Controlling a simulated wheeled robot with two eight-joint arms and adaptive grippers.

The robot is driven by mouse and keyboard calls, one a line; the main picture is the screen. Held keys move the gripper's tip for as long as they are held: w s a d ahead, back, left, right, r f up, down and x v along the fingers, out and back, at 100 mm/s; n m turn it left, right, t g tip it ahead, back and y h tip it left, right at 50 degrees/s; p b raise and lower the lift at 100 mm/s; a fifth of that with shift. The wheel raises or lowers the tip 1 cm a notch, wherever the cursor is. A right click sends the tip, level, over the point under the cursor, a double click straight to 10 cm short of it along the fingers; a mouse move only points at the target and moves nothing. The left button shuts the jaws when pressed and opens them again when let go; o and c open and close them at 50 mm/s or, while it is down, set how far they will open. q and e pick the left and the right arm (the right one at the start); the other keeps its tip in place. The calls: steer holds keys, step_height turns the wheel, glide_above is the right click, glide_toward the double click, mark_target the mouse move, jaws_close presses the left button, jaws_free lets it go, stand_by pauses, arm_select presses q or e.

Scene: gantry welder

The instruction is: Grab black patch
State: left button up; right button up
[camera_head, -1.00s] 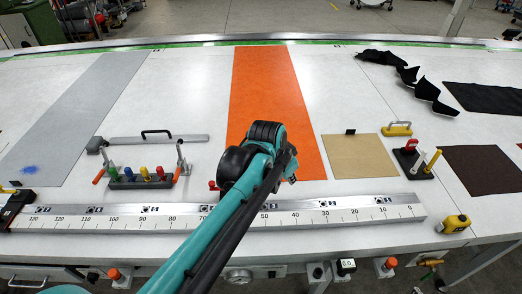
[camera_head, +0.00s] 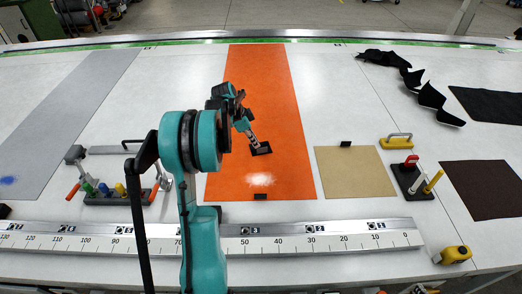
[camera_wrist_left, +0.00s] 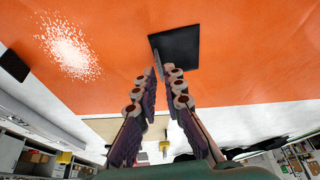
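A square black patch (camera_head: 262,150) lies flat on the orange sheet (camera_head: 262,80), right of the sheet's middle line. It also shows in the left wrist view (camera_wrist_left: 182,47), just beyond the fingertips, with a small grey upright piece at its near edge. Whether a fingertip touches the patch is unclear. My right gripper is in neither view.
A white speckled spot (camera_head: 260,180) and a small black block (camera_head: 260,197) lie at the sheet's near end. A long metal ruler (camera_head: 310,240) crosses the front. A tan sheet (camera_head: 345,172) and a tool stand (camera_head: 411,180) are at right.

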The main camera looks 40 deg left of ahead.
arm_select(q)
steer(key=b+x, duration=0.1)
steer(key=x, duration=0.3)
steer(key=shift+d+f+b, duration=0.1)
steer(key=shift+f+b, duration=0.2)
steer(key=shift+f, duration=0.1)
steer(key=shift+r, duration=0.1)
jaws_close()
